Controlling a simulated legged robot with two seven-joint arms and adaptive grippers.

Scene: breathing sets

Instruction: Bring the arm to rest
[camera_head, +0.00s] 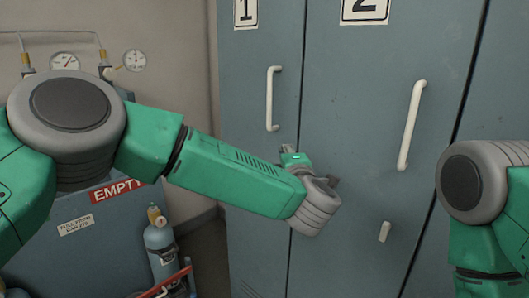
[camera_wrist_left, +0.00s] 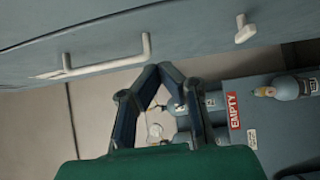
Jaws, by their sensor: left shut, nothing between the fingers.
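My left arm reaches across the middle of the head view, in front of the lockers. My left gripper (camera_head: 296,158) is mostly hidden behind its wrist there. In the left wrist view its two dark fingers come together at the tips (camera_wrist_left: 163,72), shut with nothing between them. It touches no handle that I can see. Part of my right arm shows at the right edge of the head view; its gripper is out of view.
Grey-blue locker door 1 (camera_head: 250,85) and door 2 (camera_head: 345,95) are closed, with white handles (camera_head: 271,98) (camera_head: 411,125). A blue bin marked EMPTY (camera_head: 117,189), a small gas cylinder (camera_head: 160,240) and wall gauges (camera_head: 65,62) stand at left.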

